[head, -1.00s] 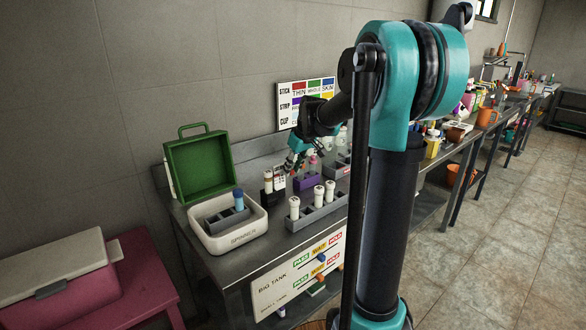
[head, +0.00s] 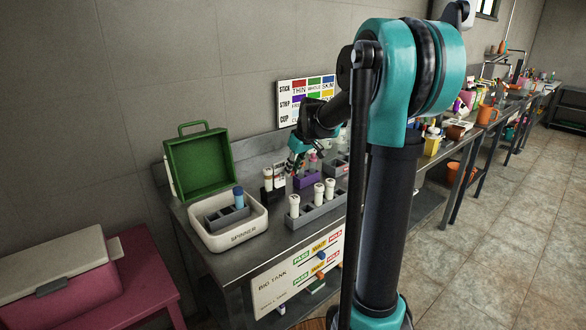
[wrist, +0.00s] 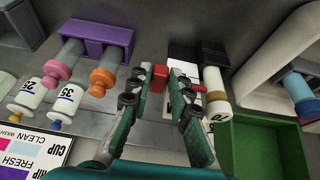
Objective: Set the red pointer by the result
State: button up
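The red pointer (wrist: 158,78) shows in the wrist view as a small red block between my fingertips, with a thin red arm reaching right past the right finger. My gripper (wrist: 161,74) has both fingers against the sides of the block and seems shut on it. The pointer is beside a white scale and a cream-capped tube (wrist: 216,92) in a black holder. In the head view my gripper (head: 293,166) is above the bench, just behind that holder. The result board (head: 306,100) with coloured words stands against the wall. Which reading the pointer marks is too small to tell.
A grey rack (head: 318,212) with white-capped tubes is in front. A purple rack (wrist: 100,38) holds pink- and orange-capped bottles. A pass/wait/hold panel (head: 265,285) hangs on the bench front.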

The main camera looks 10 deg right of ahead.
jog(key=o, duration=0.3)
jog(key=v, duration=1.2)
jog(key=shift+s, duration=0.1)
